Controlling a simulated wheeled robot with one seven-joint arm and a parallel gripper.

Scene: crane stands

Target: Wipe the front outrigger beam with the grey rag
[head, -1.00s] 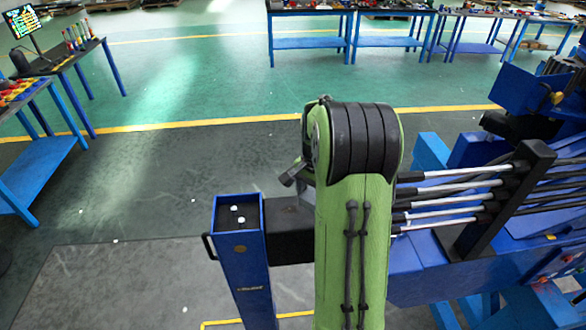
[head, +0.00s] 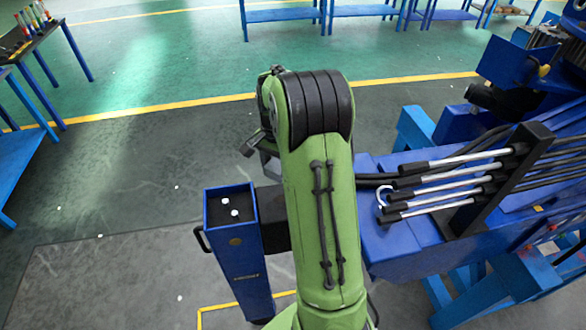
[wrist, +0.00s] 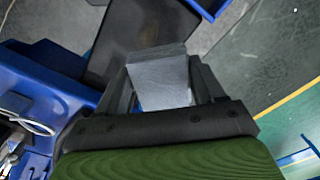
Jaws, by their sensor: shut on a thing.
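The front outrigger beam (head: 272,222) is dark and short, running between the blue crane body and a blue upright leg (head: 240,260). My green arm covers part of it in the head view. In the wrist view a dark surface that looks like the beam (wrist: 140,25) lies beyond the fingertips. My gripper (wrist: 163,68) is shut on the grey rag (wrist: 160,80), a pale flat piece between the two fingers. Whether the rag touches the beam I cannot tell. The gripper is mostly hidden behind my arm in the head view.
The blue crane body (head: 390,240) with a black rack of silver-ended rods (head: 450,185) stands close on the right. Blue workbenches (head: 285,15) stand far back and at the left. The floor left of the leg is open.

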